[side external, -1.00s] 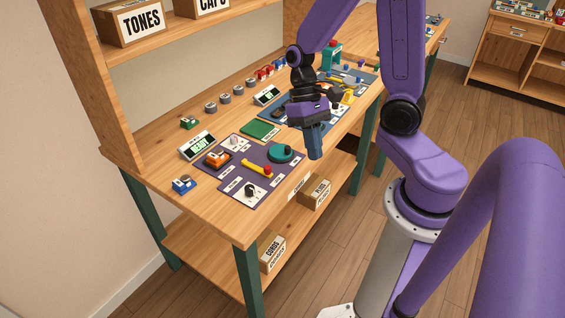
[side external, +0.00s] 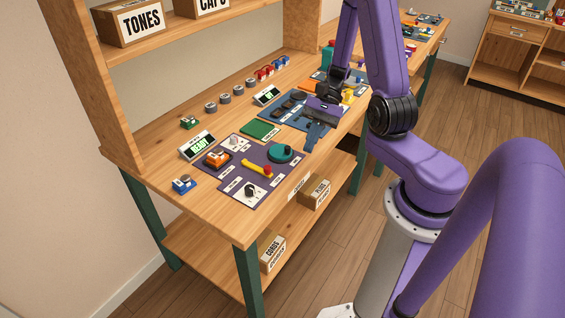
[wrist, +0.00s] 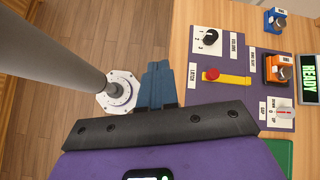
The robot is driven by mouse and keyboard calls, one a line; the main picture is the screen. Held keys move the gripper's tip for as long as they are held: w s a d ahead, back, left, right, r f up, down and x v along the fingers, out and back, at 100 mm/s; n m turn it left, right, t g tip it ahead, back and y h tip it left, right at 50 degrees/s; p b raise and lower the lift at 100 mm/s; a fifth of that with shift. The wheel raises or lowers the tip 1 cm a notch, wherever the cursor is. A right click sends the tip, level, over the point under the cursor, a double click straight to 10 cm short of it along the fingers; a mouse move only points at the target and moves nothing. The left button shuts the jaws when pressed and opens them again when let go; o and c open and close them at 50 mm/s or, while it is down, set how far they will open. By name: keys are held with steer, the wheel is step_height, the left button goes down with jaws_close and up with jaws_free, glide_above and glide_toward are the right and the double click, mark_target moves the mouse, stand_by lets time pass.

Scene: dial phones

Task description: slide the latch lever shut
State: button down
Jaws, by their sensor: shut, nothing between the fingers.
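The latch lever (side external: 257,168) is a yellow bar with a red knob at its right end, on the purple panel near the table's front. In the wrist view the latch lever (wrist: 227,77) lies right of my fingers, its red knob at the end nearer them, beside the label "LATCH". My gripper (side external: 312,140) is above the table's front edge, to the right of the purple panel and apart from the lever. In the wrist view its blue fingers (wrist: 157,84) are together and hold nothing.
Around the lever on the purple panel are a teal dial (side external: 281,153), a black knob (side external: 250,188), an orange switch (side external: 217,157) and a small white switch (side external: 234,141). A lit "READY" display (side external: 198,145) stands behind. A blue panel (side external: 291,108) lies to the right.

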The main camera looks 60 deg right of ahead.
steer(key=s+d+f+m+t+h, duration=0.1)
steer(key=d+f+m+t, duration=0.3)
steer(key=d+m+t, duration=0.3)
steer(key=shift+s+f+m+t, duration=0.3)
steer(key=shift+m+t, duration=0.6)
steer(key=shift+m, duration=1.9)
steer(key=shift+w, duration=0.1)
steer(key=x, duration=0.9)
steer(key=shift+a, duration=0.2)
steer(key=w+a, duration=0.2)
steer(key=shift+w+a+f, duration=0.15)
steer(key=shift+w+f, duration=0.05)
steer(key=shift+w, duration=0.05)
steer(key=shift+w+a, duration=0.4)
